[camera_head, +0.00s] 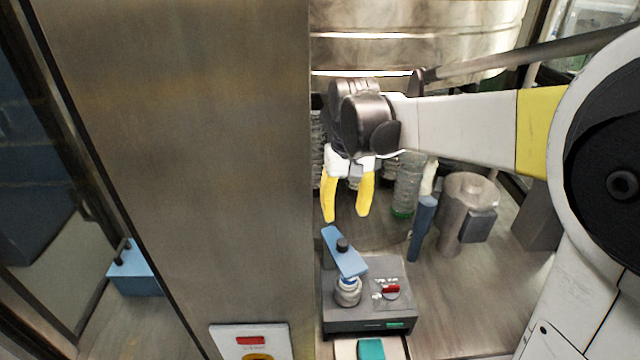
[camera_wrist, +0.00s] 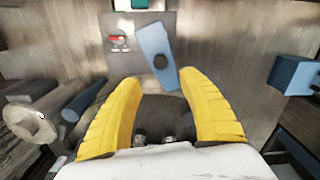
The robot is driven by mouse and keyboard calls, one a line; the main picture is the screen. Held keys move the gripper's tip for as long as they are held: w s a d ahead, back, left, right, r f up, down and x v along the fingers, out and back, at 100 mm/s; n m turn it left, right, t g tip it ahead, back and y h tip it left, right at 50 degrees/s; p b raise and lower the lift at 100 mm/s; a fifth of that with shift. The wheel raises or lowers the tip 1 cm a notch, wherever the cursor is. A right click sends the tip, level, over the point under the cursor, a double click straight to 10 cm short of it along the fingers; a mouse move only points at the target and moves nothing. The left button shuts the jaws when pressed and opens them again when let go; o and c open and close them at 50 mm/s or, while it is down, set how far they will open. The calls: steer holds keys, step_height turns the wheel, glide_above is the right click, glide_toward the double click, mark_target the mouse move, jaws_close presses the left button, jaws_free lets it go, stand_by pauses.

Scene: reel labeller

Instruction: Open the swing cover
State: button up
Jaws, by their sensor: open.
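The swing cover looks to be the flat blue plate (camera_head: 352,262) with a black knob on top. It sits on a grey box (camera_head: 398,322), over a round metal part (camera_head: 347,293) that it partly hides. My gripper (camera_head: 345,216) has two yellow fingers, spread apart and empty. It points down, a little above and behind the plate. In the wrist view the knob lies roughly in line with the gap between the fingers (camera_wrist: 158,82). No contact shows.
A tall steel panel (camera_head: 180,150) stands left of the box. A blue block (camera_head: 138,275) lies beyond it. Right of my gripper are a blue-handled tool (camera_head: 422,228) and a metal cylinder (camera_head: 467,210). Clear bottles (camera_head: 407,185) stand behind.

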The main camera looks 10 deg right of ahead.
mark_target(343, 241)
step_height(343, 241, down, 11)
steer(key=shift+r, duration=0.1)
stand_by(0.4)
steer(key=shift+c, duration=0.4)
jaws_close()
